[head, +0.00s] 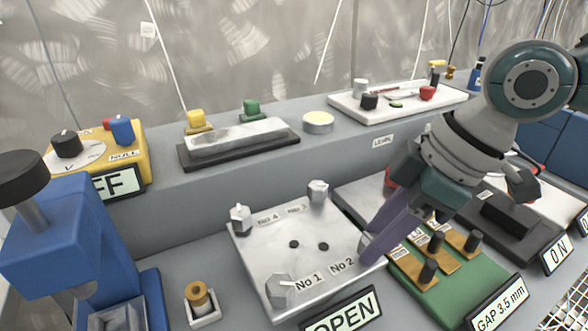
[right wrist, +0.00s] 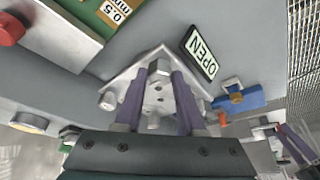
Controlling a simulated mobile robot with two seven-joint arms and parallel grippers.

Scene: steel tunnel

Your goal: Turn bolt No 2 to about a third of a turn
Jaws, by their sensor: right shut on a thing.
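A light metal plate (head: 262,245) lies on the bench with a bolt near each corner. The label No 2 (head: 342,264) is beside its right corner. My right gripper (head: 372,248) reaches down there with its purple fingers, shut on bolt No 2, which the fingers mostly hide. The right wrist view also shows the plate (right wrist: 140,75) between and beyond the fingers. Bolt No 1 (head: 281,291) is at the front, bolt No 4 (head: 240,217) at the left, bolt No 3 (head: 317,191) at the back. Purple fingers, seemingly my left gripper (right wrist: 297,145), show small at the right wrist view's edge.
An OPEN sign (head: 343,312) stands at the plate's front edge. A green board (head: 440,290) with brass pieces and dark knobs is close on the right. A small brass-topped part (head: 199,299) and a blue device (head: 60,235) stand left. A raised ledge (head: 200,180) runs behind.

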